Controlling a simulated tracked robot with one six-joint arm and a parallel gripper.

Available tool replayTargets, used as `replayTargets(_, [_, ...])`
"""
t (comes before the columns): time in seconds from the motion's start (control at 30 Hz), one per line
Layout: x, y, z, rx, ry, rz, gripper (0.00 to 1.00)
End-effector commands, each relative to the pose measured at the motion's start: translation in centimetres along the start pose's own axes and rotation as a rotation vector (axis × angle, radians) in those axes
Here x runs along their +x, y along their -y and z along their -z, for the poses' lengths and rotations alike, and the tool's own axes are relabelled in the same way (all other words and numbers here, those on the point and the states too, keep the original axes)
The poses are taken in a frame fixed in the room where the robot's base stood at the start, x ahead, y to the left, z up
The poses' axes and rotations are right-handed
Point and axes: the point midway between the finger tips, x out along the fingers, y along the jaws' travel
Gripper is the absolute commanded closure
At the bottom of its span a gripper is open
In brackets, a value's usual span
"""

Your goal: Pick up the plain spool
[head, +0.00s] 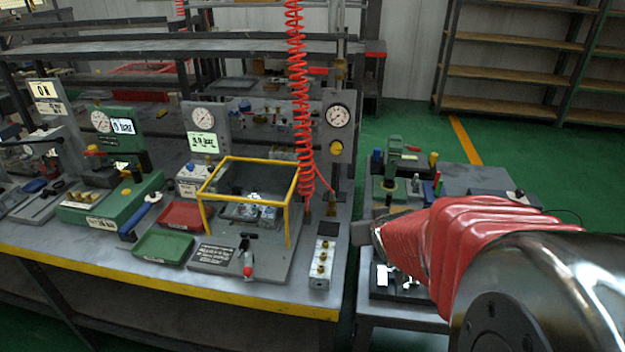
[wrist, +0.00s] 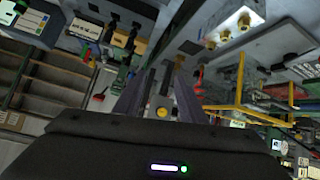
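I cannot make out a plain spool with certainty in either view. In the wrist view my gripper (wrist: 158,92) has its two dark fingers apart, with no object clearly held between them. A yellow knob (wrist: 162,112) shows in the gap, seemingly in the background. Metal valve parts (head: 250,213) sit inside a yellow-framed fixture (head: 248,162) on the main bench. A pale block with brass fittings (head: 321,264) stands at that bench's right end; it also shows in the wrist view (wrist: 228,30).
A green tray (head: 163,246) and a red tray (head: 187,216) lie left of the fixture. A coiled red hose (head: 297,90) hangs above the bench. Gauge panels (head: 205,130) stand behind. The right-hand bench (head: 465,180) holds a green device (head: 394,160). Green floor lies beyond.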

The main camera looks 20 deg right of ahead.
Motion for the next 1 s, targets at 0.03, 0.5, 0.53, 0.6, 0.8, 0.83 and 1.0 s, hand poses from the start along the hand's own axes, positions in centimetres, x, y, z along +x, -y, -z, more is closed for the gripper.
replayTargets(0.03, [1.2, -1.3, -0.5, 0.013, -0.011, -0.008, 0.63])
replayTargets(0.5, [7.3, -8.2, -3.9, 0.12, -0.193, 0.022, 0.63])
replayTargets(0.53, [7.5, -8.4, -4.1, 0.124, -0.2, 0.025, 0.63])
replayTargets(0.6, [7.6, -8.6, -4.2, 0.132, -0.212, 0.03, 0.63])
replayTargets(0.8, [7.6, -8.7, -4.2, 0.135, -0.22, 0.033, 0.63])
replayTargets(0.83, [7.6, -8.7, -4.2, 0.135, -0.22, 0.033, 0.63])
replayTargets(1.0, [7.7, -8.7, -4.2, 0.134, -0.219, 0.033, 0.63])
